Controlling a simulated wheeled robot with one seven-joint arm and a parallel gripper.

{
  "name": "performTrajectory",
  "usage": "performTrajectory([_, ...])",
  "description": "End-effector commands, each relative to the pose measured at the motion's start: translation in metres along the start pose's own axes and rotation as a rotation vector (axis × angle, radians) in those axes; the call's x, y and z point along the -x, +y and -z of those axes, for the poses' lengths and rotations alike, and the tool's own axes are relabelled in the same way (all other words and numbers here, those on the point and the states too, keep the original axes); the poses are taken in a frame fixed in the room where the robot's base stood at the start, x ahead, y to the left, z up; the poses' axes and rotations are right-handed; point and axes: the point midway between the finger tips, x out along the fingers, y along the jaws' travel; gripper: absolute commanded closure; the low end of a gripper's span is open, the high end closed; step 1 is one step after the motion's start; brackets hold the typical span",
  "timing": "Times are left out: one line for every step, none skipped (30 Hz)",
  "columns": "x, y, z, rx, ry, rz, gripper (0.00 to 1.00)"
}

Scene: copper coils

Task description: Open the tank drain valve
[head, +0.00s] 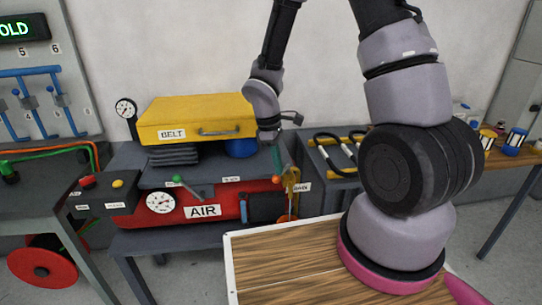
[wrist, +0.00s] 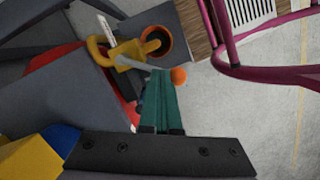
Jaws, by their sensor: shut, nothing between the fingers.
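The drain valve is a yellow body (wrist: 126,52) with a grey lever (wrist: 140,66) ending in an orange ball knob (wrist: 178,76). In the head view the yellow valve (head: 291,180) sits at the right end of the red AIR tank (head: 200,207), by a partly hidden label (head: 303,187). My gripper (wrist: 163,74) has teal fingers, shut and empty. Its tips are close beside the knob and lever end; I cannot tell whether they touch. In the head view my gripper (head: 277,160) is small and hangs just above the valve.
An orange cup (wrist: 157,41) with a dark inside is beside the valve. A yellow BELT box (head: 195,119) stands above the tank. A green-handled lever (head: 178,179) and a gauge (head: 160,201) are further left. A wooden-topped surface (head: 285,262) lies in front.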

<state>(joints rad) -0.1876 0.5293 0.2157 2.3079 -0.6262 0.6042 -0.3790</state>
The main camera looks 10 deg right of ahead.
Motion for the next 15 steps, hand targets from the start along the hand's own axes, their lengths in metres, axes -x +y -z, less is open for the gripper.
performTrajectory([-0.0002, -0.0004, -0.0004, 0.008, 0.0, -0.001, 1.0])
performTrajectory([-0.0002, -0.0005, -0.0005, 0.012, 0.0, -0.002, 1.0])
performTrajectory([-0.0002, -0.0006, -0.0007, 0.018, 0.0, -0.003, 1.0])
performTrajectory([-0.0003, -0.0006, -0.0008, 0.022, 0.0, -0.004, 1.0])
performTrajectory([-0.0003, -0.0007, -0.0009, 0.026, 0.0, -0.005, 1.0])
performTrajectory([-0.0003, -0.0008, -0.001, 0.031, 0.0, -0.006, 1.0])
performTrajectory([-0.0003, -0.0008, -0.0011, 0.035, 0.0, -0.007, 1.0])
performTrajectory([-0.0003, -0.0009, -0.0012, 0.039, 0.0, -0.007, 1.0])
performTrajectory([-0.0004, -0.001, -0.0014, 0.045, 0.0, -0.008, 1.0])
performTrajectory([-0.0004, -0.001, -0.0014, 0.049, 0.0, -0.009, 1.0])
performTrajectory([-0.0004, -0.001, -0.0015, 0.053, 0.0, -0.01, 1.0])
performTrajectory([-0.0004, -0.001, -0.0017, 0.058, 0.0, -0.011, 1.0])
performTrajectory([-0.0004, -0.0011, -0.0018, 0.062, 0.0, -0.012, 1.0])
performTrajectory([-0.0004, -0.0011, -0.0019, 0.067, 0.0, -0.013, 1.0])
performTrajectory([-0.0004, -0.0011, -0.002, 0.072, 0.0, -0.014, 1.0])
